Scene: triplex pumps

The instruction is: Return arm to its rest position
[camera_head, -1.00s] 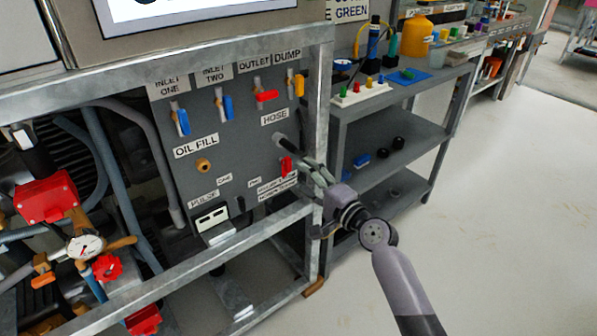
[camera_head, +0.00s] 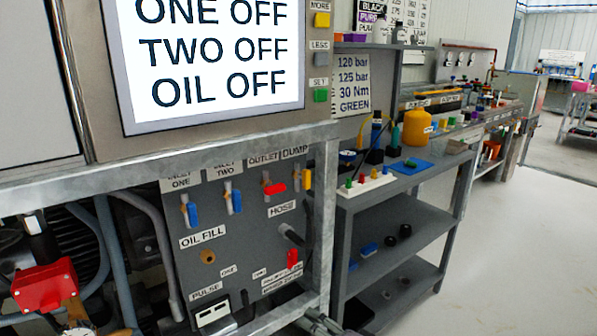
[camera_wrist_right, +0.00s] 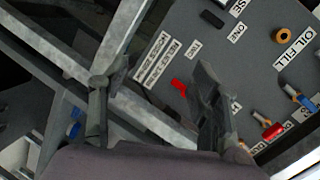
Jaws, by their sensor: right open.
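My right gripper (camera_wrist_right: 160,75) is open in the right wrist view, its two dark fingers spread apart with nothing held between them. In the head view only a small part of this gripper (camera_head: 322,322) shows at the bottom edge, below and in front of the grey pump panel (camera_head: 245,238). A small red lever (camera_head: 293,258) is on the panel under the hose port (camera_head: 291,235). My left gripper is out of view.
A galvanised frame post (camera_head: 325,220) and rail stand around the panel, close to my right gripper. A grey shelf unit (camera_head: 405,250) with coloured parts is to the right. The floor (camera_head: 500,260) beyond it is clear. A screen (camera_head: 210,60) reads ONE OFF, TWO OFF, OIL OFF.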

